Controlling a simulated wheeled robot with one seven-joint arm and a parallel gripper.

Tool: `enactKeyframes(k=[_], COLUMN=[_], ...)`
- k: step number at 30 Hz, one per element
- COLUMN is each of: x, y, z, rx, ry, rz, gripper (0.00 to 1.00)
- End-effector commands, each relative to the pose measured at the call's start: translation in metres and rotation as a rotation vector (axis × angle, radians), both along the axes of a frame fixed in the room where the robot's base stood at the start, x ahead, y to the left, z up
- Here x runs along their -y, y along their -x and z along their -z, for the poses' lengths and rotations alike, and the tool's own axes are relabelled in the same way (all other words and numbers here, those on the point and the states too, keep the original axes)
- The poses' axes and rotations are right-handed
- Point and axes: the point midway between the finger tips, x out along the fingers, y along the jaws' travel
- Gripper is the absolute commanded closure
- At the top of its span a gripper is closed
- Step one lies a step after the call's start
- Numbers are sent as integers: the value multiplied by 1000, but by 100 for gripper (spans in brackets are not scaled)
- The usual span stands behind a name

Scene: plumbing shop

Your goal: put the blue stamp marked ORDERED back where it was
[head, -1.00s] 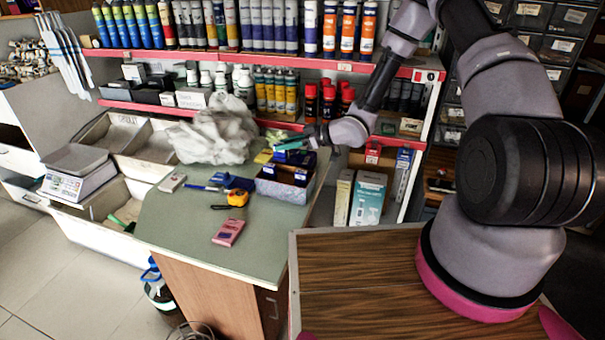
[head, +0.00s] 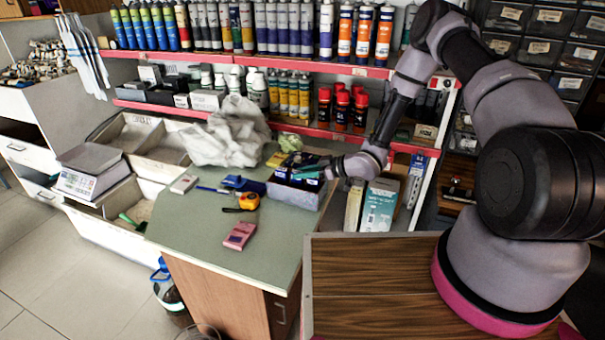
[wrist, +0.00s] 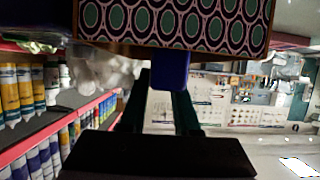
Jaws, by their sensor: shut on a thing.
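My gripper (head: 312,170) is at the small patterned box (head: 293,194) on the far right part of the green counter. In the wrist view, the gripper (wrist: 168,85) is shut on a blue block, the stamp (wrist: 171,70). Its ORDERED marking cannot be read. The box's oval-patterned wall (wrist: 175,25) fills the top of the wrist view, close to the stamp. In the head view, dark blue items show inside the box, and the fingers partly cover its opening. Whether the stamp touches the box cannot be told.
On the counter (head: 205,235) lie an orange tape measure (head: 248,201), a pink box (head: 240,235), a blue item (head: 243,183) and a pale small box (head: 184,184). A crumpled white bag (head: 230,135) stands behind. Shelves of bottles and red-capped cans (head: 342,108) rise at the back.

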Motion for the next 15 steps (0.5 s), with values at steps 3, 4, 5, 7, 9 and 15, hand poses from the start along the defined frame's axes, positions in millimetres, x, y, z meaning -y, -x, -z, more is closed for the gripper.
enactKeyframes(k=[3,4,5,7,9,15], x=[0,0,0,0,0,0], y=[0,0,0,0,0,0], z=[1,2,3,3,3,3], rx=[-1,-1,-1,0,-1,-1], ry=[0,0,0,0,0,0], rz=[0,0,0,0,0,0], gripper=[100,100,100,47,40,40])
